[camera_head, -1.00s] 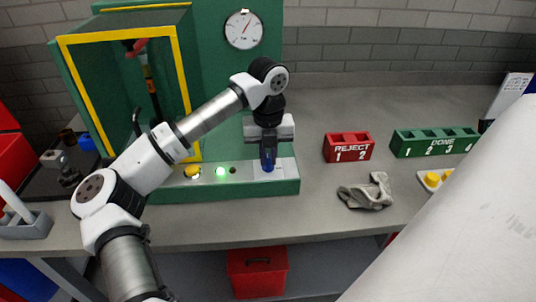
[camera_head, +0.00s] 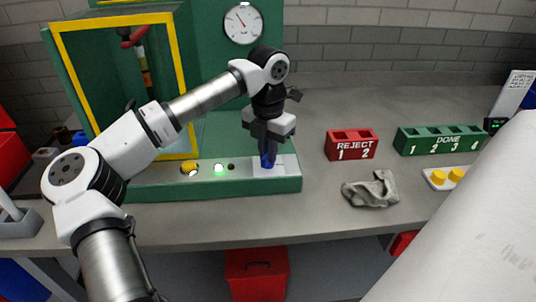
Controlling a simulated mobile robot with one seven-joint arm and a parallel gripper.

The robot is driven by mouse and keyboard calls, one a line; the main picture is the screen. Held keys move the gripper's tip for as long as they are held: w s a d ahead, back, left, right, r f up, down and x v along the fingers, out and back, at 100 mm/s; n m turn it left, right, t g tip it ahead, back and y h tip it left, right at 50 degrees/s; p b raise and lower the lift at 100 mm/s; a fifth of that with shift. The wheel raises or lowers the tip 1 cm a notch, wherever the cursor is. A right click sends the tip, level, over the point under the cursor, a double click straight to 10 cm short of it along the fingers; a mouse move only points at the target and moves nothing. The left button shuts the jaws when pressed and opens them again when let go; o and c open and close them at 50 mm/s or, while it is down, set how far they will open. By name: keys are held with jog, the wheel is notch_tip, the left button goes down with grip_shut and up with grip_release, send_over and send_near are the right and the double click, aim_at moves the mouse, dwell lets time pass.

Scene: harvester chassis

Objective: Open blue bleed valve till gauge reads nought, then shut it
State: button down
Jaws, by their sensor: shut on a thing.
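The blue bleed valve (camera_head: 267,160) stands on a pale plate at the right end of the green machine's front ledge. My gripper (camera_head: 267,150) points down over it and is shut on its blue handle. The fingers hide part of the handle. The round white gauge (camera_head: 243,24) is on the green back panel above. Its needle points to the upper left of the dial; the figures are too small to read.
A yellow button (camera_head: 189,168) and a lit green lamp (camera_head: 219,169) sit left of the valve. The yellow-framed guard box (camera_head: 181,85) stands behind my arm. A red REJECT rack (camera_head: 352,145), a green DONE rack (camera_head: 439,139) and a grey cloth (camera_head: 371,189) lie to the right.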

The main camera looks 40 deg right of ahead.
jog(key=m, duration=0.3)
jog(key=shift+m+b, duration=0.35)
jog(key=shift+m, duration=1.95)
jog(key=c, duration=1.4)
grip_release()
jog(key=shift+c, duration=0.2)
jog(key=shift+r, duration=0.1)
notch_tip(320, 180, up, 14)
jog(key=b, duration=0.1)
jog(key=shift+b, duration=0.35)
jog(key=shift+f, duration=0.2)
